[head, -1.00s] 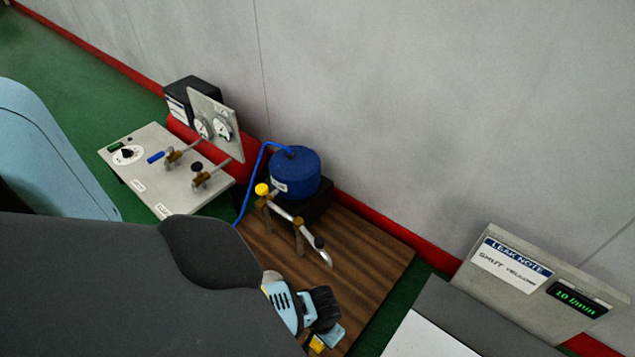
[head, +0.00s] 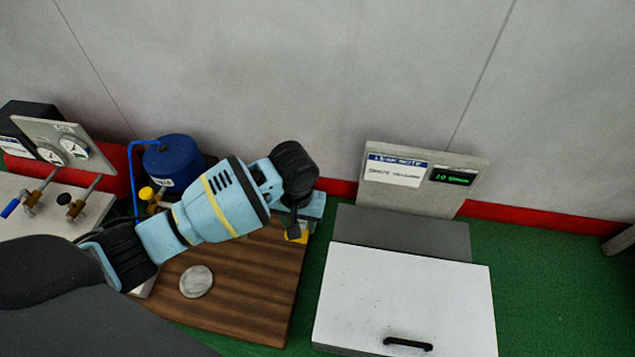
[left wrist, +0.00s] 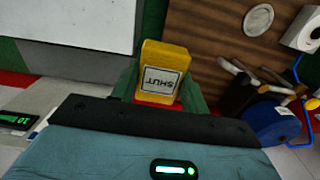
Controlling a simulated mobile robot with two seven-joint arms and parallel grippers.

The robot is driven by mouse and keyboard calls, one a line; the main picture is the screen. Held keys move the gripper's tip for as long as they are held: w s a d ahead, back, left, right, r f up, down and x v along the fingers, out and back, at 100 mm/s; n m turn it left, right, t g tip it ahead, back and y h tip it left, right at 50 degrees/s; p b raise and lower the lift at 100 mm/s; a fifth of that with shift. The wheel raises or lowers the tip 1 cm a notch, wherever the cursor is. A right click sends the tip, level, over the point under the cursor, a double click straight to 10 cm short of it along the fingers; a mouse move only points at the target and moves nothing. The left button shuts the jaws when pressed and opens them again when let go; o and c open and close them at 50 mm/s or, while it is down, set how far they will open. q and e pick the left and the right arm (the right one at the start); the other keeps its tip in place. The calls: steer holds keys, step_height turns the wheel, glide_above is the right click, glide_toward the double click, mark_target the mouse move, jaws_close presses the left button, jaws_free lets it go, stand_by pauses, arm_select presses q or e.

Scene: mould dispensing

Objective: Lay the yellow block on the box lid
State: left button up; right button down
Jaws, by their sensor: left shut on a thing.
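The yellow block (left wrist: 165,58) carries a white label reading "SHUT" in the left wrist view. My left gripper (left wrist: 161,90) is shut on it, with a green finger on either side. In the head view my left gripper (head: 299,226) is over the right end of the brown wooden board, and only a small part of the yellow block (head: 296,237) shows below it. The white box lid (head: 415,290), with a black handle near its front edge, is to the right of the gripper, apart from it. The lid's edge (left wrist: 85,18) also shows in the left wrist view. My right gripper is not in view.
A sign panel (head: 425,205) with "LEAK NOTE" and a green display stands behind the lid. A gauge panel is at far left. The lid's top is bare apart from its handle.

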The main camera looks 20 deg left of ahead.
arm_select(q)
step_height(320, 180, up, 15)
steer(key=s+d+m, duration=0.1)
steer(key=s+d, duration=0.1)
steer(key=s+a+r+m, duration=0.1)
steer(key=s+a+r, duration=0.2)
steer(key=s+r, duration=0.5)
steer(key=shift+r, duration=0.5)
steer(key=shift+w+d, duration=0.1)
steer(key=shift+d, duration=0.05)
